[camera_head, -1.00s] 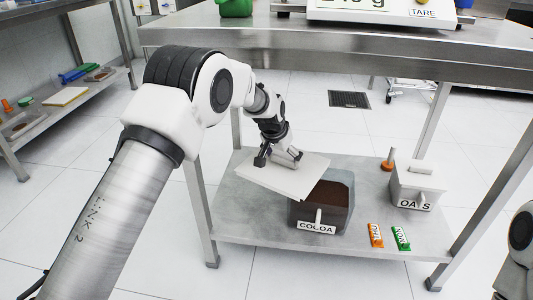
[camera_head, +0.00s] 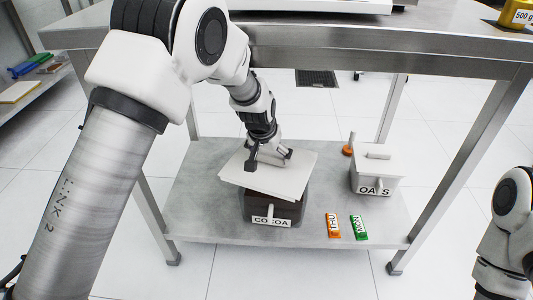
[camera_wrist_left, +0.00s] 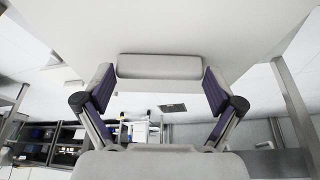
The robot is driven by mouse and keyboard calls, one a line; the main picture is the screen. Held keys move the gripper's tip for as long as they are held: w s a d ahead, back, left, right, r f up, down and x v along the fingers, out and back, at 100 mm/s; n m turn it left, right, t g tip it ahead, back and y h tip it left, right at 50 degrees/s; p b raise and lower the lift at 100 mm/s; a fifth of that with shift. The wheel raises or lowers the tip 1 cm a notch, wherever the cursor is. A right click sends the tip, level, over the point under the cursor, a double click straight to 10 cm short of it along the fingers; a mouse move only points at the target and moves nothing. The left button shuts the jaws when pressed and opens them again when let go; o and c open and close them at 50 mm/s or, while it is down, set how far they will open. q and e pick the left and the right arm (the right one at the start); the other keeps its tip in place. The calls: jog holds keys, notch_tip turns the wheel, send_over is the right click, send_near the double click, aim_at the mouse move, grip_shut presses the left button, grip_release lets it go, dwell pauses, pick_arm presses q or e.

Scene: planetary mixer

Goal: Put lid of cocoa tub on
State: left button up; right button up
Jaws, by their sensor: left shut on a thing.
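The cocoa tub (camera_head: 259,209), dark with a COCOA label, stands on the lower shelf. Its flat white lid (camera_head: 289,183) is over the tub's top and hides the opening. The lid looks skewed to the tub and juts out to the left; whether it touches the rim I cannot tell. My left gripper (camera_head: 270,155) is shut on the lid's handle from above. In the left wrist view the pale bar handle (camera_wrist_left: 160,66) lies between the two fingers (camera_wrist_left: 158,90). My right gripper is out of view; only part of that arm shows at the right edge.
The lidded oats tub (camera_head: 377,178) stands to the right, with an orange object (camera_head: 347,150) behind it. An orange packet (camera_head: 333,225) and a green packet (camera_head: 359,227) lie in front. The table top (camera_head: 430,45) overhangs the shelf; its metal legs flank it.

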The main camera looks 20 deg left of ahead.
pick_arm(q)
jog(key=w+f+n, duration=0.1)
jog(key=w, duration=0.1)
jog(key=w+f+n, duration=0.1)
jog(key=w+f, duration=0.1)
jog(key=w+f+y, duration=0.1)
jog(key=w, duration=0.1)
jog(key=shift+w+a+f+n+p, duration=0.1)
jog(key=shift+w+f+n+p, duration=0.2)
jog(key=shift+f+n, duration=0.1)
jog(key=shift+r, duration=0.1)
jog(key=shift+s+r+p, duration=0.1)
jog(key=shift+p, duration=0.2)
notch_tip(320, 180, down, 5)
jog(key=b, duration=0.3)
jog(key=shift+p, duration=0.5)
dwell(0.6)
jog(key=shift+f+b, duration=0.7)
jog(key=shift+f, duration=0.4)
